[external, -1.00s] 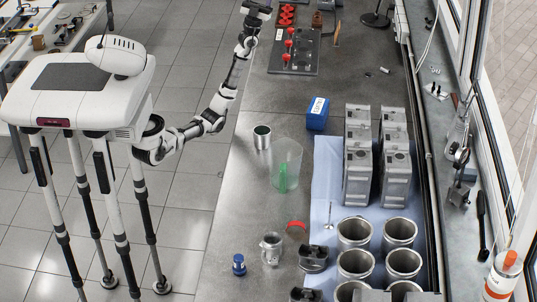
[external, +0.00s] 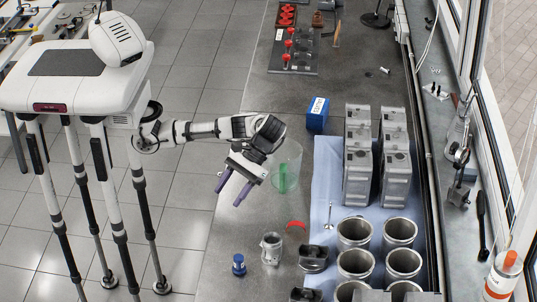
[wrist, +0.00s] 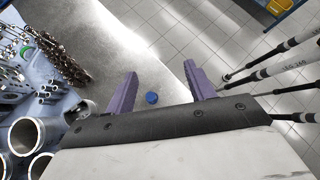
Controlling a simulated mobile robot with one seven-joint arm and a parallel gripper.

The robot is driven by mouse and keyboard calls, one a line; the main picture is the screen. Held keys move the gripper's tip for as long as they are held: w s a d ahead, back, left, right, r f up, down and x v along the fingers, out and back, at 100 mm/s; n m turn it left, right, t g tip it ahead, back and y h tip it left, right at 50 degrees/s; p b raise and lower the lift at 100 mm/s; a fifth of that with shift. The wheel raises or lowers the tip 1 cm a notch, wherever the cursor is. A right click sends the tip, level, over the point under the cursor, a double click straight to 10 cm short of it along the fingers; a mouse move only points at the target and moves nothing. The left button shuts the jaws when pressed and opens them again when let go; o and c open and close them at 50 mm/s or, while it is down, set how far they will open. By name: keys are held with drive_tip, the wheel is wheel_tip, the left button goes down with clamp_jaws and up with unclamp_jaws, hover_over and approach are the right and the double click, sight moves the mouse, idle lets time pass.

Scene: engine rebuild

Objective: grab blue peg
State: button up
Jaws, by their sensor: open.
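The blue peg (external: 239,264) stands on the grey bench near its left edge, at the front, in the external view. In the wrist view the peg (wrist: 152,98) is a small blue round shape between the fingers, seen from above and apart from them. My gripper (external: 232,189) has purple fingers, is open and empty, and points down over the bench's left edge. It is above and behind the peg. In the wrist view the gripper (wrist: 160,70) shows both fingers spread.
A clear beaker (external: 291,155) holding something green is beside my wrist. Metal cylinders (external: 355,232) stand on a blue cloth at right. Bench left of the peg is clear.

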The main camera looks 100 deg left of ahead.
sight(238, 257)
drive_tip(key=d+f+n+t+y, duration=0.1)
drive_tip(key=f+t+y, duration=0.1)
drive_tip(key=f, duration=0.4)
drive_tip(key=w+d+f+n+t+y+b, duration=0.1)
drive_tip(key=f+n+t+y, duration=0.1)
drive_tip(key=f, duration=0.5)
drive_tip(key=d+f+n+t+y+b, duration=0.1)
drive_tip(key=d+f+n+t+y, duration=0.1)
drive_tip(key=f, duration=0.4)
drive_tip(key=shift+w+f+y, duration=0.2)
drive_tip(key=shift+f+y, duration=0.1)
drive_tip(key=shift+y, duration=0.3)
drive_tip(key=shift+w+a+f+p, duration=0.1)
drive_tip(key=shift+f+p, duration=0.3)
drive_tip(key=shift+f, duration=1)
drive_tip(key=shift+w+a+f+p, duration=0.1)
drive_tip(key=shift+f+p, duration=0.3)
drive_tip(key=shift+f, duration=1)
clamp_jaws()
